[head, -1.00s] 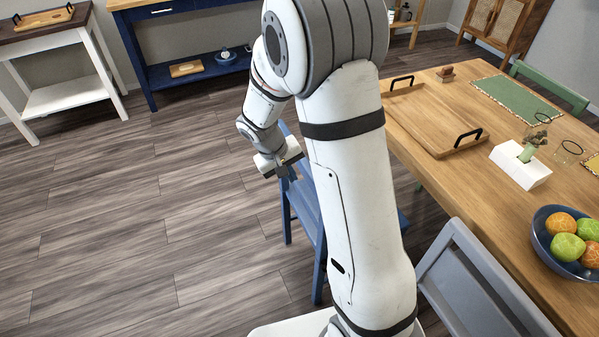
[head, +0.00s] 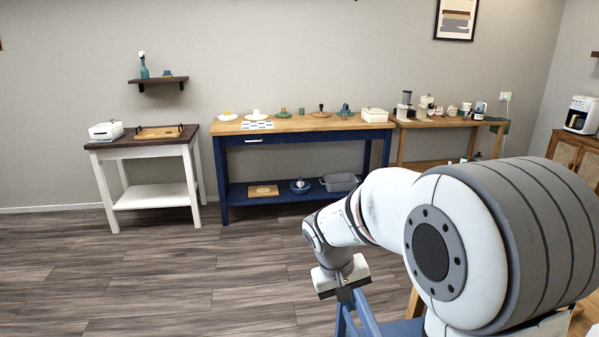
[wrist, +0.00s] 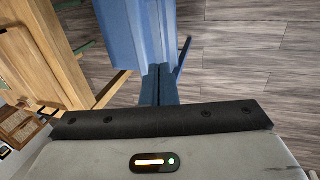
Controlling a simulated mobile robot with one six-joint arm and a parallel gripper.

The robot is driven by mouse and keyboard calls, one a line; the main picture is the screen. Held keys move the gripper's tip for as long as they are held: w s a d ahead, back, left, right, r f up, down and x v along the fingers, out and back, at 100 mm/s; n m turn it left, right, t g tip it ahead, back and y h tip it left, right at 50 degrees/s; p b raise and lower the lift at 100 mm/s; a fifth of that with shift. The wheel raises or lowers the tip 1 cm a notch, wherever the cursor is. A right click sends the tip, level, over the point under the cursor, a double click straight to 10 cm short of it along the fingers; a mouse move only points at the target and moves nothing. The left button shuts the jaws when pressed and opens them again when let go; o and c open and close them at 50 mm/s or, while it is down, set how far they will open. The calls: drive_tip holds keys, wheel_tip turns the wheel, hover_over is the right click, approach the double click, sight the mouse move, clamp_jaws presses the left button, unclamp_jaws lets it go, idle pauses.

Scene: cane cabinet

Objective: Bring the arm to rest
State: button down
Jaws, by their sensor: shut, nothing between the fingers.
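My gripper (head: 346,295) hangs at the end of my folded white arm, right of the middle in the head view. It points down and is in front of a blue chair in that view. In the wrist view my gripper's two dark fingers (wrist: 158,86) lie together, shut and empty. They overlap the blue chair (wrist: 135,40) in the picture; I cannot tell how near it is.
The blue chair (head: 365,315) and a wooden table (wrist: 45,50) are close by my arm. A white side table (head: 150,150), a blue workbench (head: 300,130) and a wooden shelf table (head: 440,122) stand along the back wall. The floor at left is clear.

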drive_tip(key=s+d+r+y, duration=0.1)
drive_tip(key=s+r, duration=0.1)
drive_tip(key=s, duration=0.3)
drive_tip(key=s+d+r+m+t+y+p, duration=0.1)
drive_tip(key=s+r, duration=0.2)
drive_tip(key=s, duration=0.3)
drive_tip(key=s+d+r+t+y+p, duration=0.1)
drive_tip(key=s+r, duration=0.2)
drive_tip(key=s, duration=0.3)
drive_tip(key=shift+s, duration=0.25)
idle(1.4)
